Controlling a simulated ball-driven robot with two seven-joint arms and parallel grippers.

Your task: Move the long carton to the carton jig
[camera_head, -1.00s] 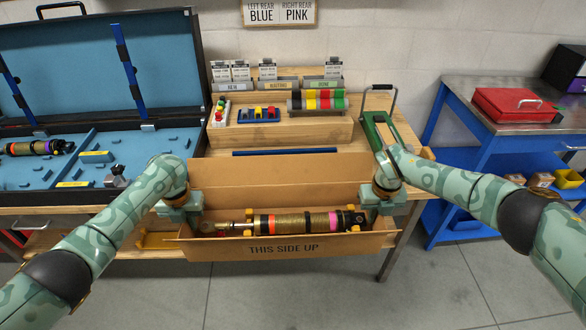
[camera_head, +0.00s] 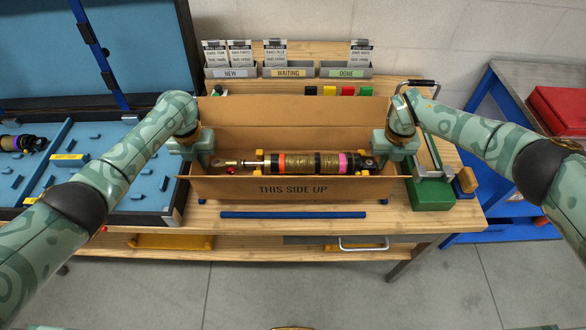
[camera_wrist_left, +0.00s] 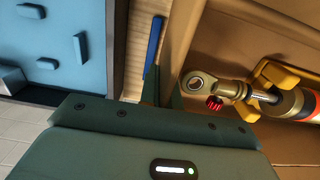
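The long carton (camera_head: 290,188) is an open brown box marked THIS SIDE UP, over the wooden bench, with a shock absorber (camera_head: 310,163) lying inside. My left gripper (camera_head: 203,160) is at its left end and my right gripper (camera_head: 396,155) at its right end. In the left wrist view the left fingers (camera_wrist_left: 163,92) straddle the carton's end wall (camera_wrist_left: 182,45). The right fingers are mostly hidden, but that end is held level with the left. A blue bar (camera_head: 292,215) lies on the bench in front of the carton; small blue pieces show under its front corners. Whether it touches the bench is unclear.
A green stand (camera_head: 430,190) with a metal frame is close by the carton's right end. An open blue-lined case (camera_head: 95,165) is at the left. Card bins (camera_head: 288,70) stand behind. The bench front strip (camera_head: 330,229) is mostly clear.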

